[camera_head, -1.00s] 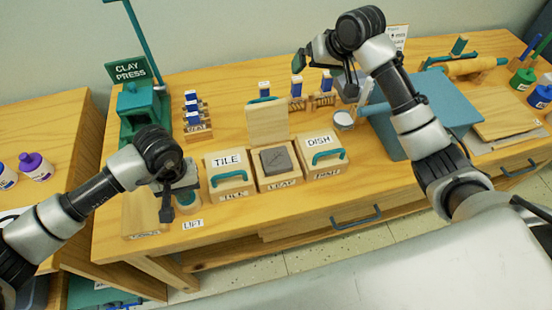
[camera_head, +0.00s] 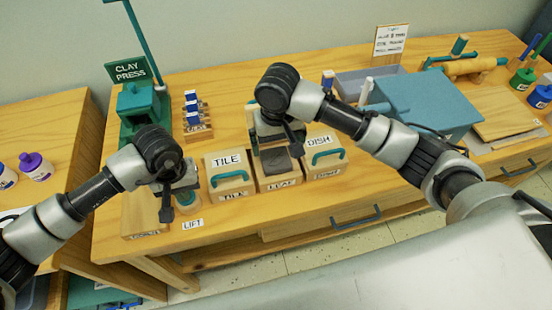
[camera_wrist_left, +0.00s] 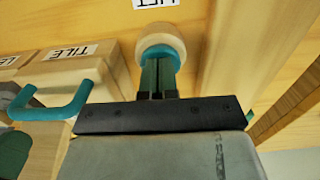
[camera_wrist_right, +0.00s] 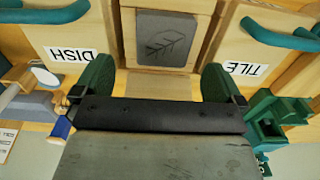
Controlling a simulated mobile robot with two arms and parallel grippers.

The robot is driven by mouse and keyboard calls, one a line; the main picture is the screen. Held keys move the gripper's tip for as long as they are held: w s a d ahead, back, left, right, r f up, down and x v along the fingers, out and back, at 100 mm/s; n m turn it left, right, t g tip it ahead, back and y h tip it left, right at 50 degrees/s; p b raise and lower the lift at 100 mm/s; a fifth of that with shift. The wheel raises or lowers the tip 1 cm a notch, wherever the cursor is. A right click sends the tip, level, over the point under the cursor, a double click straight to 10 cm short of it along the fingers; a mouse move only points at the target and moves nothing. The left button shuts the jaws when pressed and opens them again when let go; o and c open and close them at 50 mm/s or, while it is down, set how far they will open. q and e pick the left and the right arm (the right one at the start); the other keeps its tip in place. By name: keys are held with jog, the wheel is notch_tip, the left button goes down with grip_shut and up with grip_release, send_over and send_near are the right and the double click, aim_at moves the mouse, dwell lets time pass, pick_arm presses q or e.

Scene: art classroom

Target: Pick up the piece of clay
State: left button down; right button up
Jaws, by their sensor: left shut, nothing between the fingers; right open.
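The piece of clay appears to be the grey square slab (camera_head: 277,161) lying in the open LEAF box (camera_head: 279,183). In the right wrist view the slab (camera_wrist_right: 166,38) shows a leaf imprint. My right gripper (camera_head: 270,137) is over the back of the LEAF box; in its wrist view the green fingers (camera_wrist_right: 157,82) are wide apart with nothing between them, the slab lying beyond them. My left gripper (camera_head: 182,193) is shut and empty by the LIFT label; in its wrist view the closed fingers (camera_wrist_left: 158,78) point at a round wooden knob (camera_wrist_left: 160,48).
The TILE box (camera_head: 230,178) and DISH box (camera_head: 321,161), with teal handles, flank the LEAF box closely. The green clay press (camera_head: 138,106) stands back left. The LEAF box's raised lid is mostly hidden behind my right gripper.

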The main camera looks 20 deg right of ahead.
pick_arm(q)
jog(key=shift+f, duration=0.1)
pick_arm(e)
jog(key=shift+a+f, duration=0.2)
jog(key=shift+f, duration=2.5)
jog(key=c, duration=1)
notch_tip(320, 180, up, 16)
jog(key=shift+r, duration=0.1)
pick_arm(q)
jog(key=shift+w+r+p, duration=0.1)
jog(key=shift+r+p, duration=1.05)
jog(key=shift+r, duration=1.3)
notch_tip(320, 180, up, 6)
jog(key=p, duration=0.2)
pick_arm(e)
notch_tip(320, 180, up, 4)
jog(key=r, duration=0.1)
send_over(275, 158)
jog(key=shift+w+f, duration=0.1)
jog(key=shift+f, duration=0.15)
pick_arm(q)
jog(key=shift+r, duration=0.1)
